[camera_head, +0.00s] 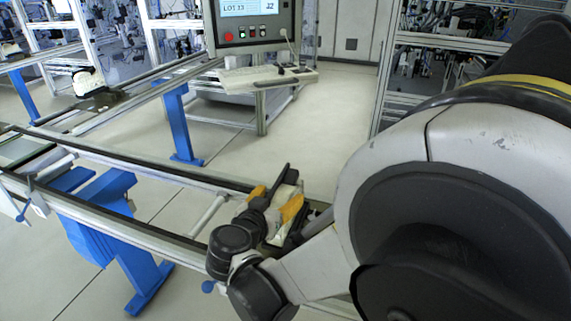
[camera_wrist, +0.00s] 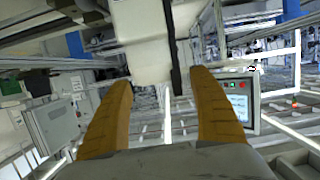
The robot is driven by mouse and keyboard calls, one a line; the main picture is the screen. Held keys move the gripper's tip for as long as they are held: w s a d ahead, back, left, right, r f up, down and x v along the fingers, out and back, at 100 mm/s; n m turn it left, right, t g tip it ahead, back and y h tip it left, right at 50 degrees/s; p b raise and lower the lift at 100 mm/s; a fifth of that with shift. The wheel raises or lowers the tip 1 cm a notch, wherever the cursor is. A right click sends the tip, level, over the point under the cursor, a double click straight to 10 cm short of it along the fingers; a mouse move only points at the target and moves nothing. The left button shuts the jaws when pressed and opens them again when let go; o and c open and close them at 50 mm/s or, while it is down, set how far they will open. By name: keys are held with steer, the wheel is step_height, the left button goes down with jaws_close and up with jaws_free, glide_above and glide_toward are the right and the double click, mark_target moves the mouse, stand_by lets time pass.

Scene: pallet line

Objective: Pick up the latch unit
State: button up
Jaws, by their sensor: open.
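The latch unit appears to be the cream block (camera_wrist: 145,35) with a long black strip, seen at the top middle of the wrist view. In the head view a cream part (camera_head: 287,190) with a black bar shows at my gripper, over the conveyor rails. My gripper (camera_wrist: 161,80) has its two orange fingers apart, and the lower end of the block reaches to between the fingertips. I cannot tell whether either finger touches it. In the head view my gripper (camera_head: 275,199) is partly hidden by its own wrist.
A conveyor frame (camera_head: 120,163) with dark rails runs across the lower left on blue legs (camera_head: 115,240). A screen panel (camera_head: 252,22) and a keyboard shelf (camera_head: 268,77) stand behind it. A white and dark part (camera_head: 90,92) sits on the back-left line. Floor between is clear.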

mark_target(288, 185)
steer(key=b+x, duration=0.1)
steer(key=x, duration=0.4)
steer(key=shift+w+r, duration=0.15)
steer(key=shift+w, duration=0.05)
steer(key=shift+s, duration=0.1)
steer(key=c, duration=1.5)
